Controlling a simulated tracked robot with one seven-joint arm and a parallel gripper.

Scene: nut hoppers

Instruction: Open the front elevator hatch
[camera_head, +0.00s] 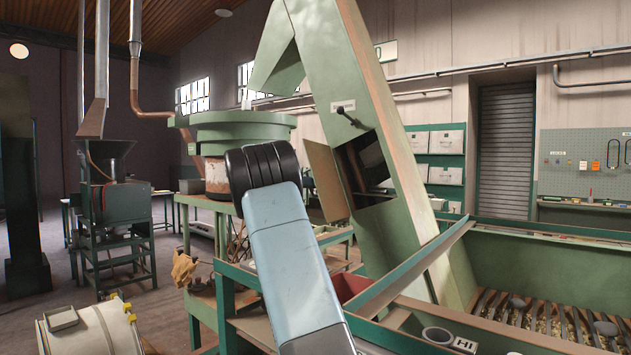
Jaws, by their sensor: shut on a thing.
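The green slanted elevator (372,95) rises through the middle of the camera_head view. Its front has a dark opening (368,165) with a shaft or bar showing inside. A flat tan-green hatch panel (325,181) stands out at the opening's left side, swung away from it, so the hatch is open. A small black lever (347,115) sits just above the opening, under a white label. My pale blue arm link ends in a black joint left of the panel. My gripper is not visible; the arm beyond the joint is hidden, so any contact with the hatch cannot be seen.
A green round bowl feeder (232,131) stands behind my arm. A green-framed bench with a red bin (349,286) lies below the elevator. A hopper with slats (540,262) fills the lower right. A green machine (115,205) stands at left, with open floor nearby.

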